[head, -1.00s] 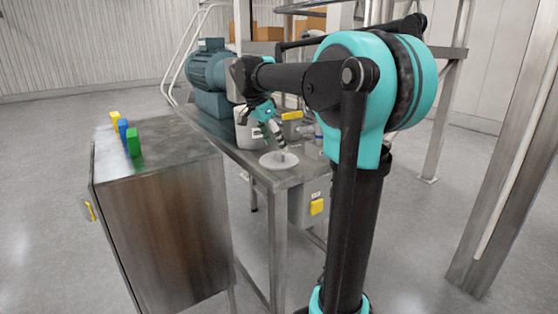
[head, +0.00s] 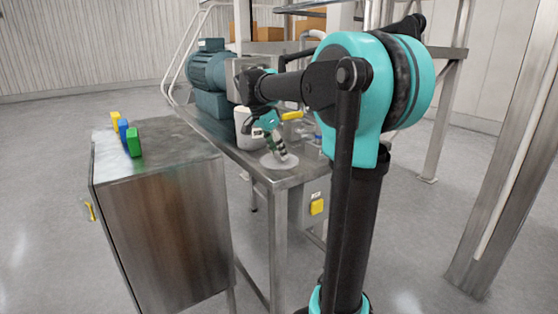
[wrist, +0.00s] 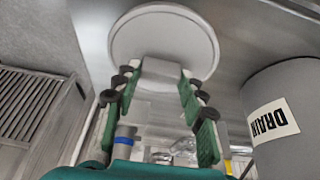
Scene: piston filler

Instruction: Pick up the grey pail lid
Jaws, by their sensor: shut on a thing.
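The grey pail lid (head: 268,164) is a pale round disc near the front corner of the steel table in the head view. In the wrist view the lid (wrist: 150,38) fills the top middle, with a block-shaped grip (wrist: 158,74) on it. My gripper (head: 283,158) reaches down to the lid. In the wrist view the green fingers of my gripper (wrist: 157,82) stand on both sides of the grip and are shut on it. The lid appears to lie on the table; I cannot see any gap under it.
A pale pail (head: 243,127) stands behind the lid; its DRAIN label (wrist: 273,120) shows in the wrist view. A teal motor (head: 207,70) is farther back. A steel cabinet (head: 165,215) at left carries yellow, blue and green blocks (head: 134,142). A yellow handle (head: 291,115) is close to my gripper.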

